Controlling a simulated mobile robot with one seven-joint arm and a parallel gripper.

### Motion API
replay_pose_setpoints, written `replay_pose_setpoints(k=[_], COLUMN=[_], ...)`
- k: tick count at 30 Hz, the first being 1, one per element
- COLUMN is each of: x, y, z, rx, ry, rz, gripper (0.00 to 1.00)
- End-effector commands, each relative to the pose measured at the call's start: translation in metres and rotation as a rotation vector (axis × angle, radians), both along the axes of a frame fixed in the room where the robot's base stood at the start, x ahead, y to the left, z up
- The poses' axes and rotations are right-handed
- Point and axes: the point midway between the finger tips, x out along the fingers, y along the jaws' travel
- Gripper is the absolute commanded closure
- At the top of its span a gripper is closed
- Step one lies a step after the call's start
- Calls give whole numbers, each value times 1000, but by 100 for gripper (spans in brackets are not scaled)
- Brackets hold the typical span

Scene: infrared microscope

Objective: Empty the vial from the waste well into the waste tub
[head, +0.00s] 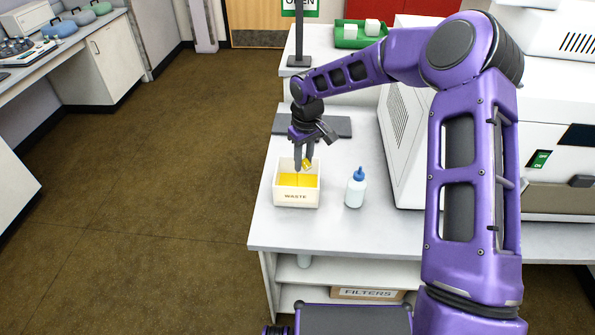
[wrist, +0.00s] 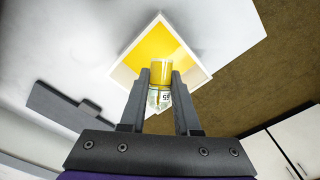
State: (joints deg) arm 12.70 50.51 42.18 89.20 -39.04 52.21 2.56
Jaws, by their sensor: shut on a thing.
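The waste tub (head: 297,201) is a white square box marked WASTE near the left front corner of the bench, with bright yellow inside. In the wrist view its white rim (wrist: 203,71) surrounds the vial. My gripper (head: 304,164) points down over the tub, shut on a small vial (head: 307,164). In the wrist view my gripper (wrist: 159,88) holds the clear, labelled part of the vial (wrist: 161,70) between its fingertips. The vial's far end is yellow and lies over the tub opening. It looks tilted in the head view. I cannot pick out the waste well.
A white bottle with a blue cap (head: 355,189) stands just right of the tub. A dark flat plate (head: 333,126) lies behind it. A large white instrument (head: 405,140) fills the right side. A green tray (head: 357,40) is at the back. The bench front is clear.

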Motion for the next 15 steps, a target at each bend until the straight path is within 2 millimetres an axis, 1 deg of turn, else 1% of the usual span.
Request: replay_pose_setpoints(k=[10, 15], x=[0, 0], y=[0, 1], z=[0, -2], rx=[-11, -57], ry=[13, 70], rz=[-1, 0], gripper=[100, 100])
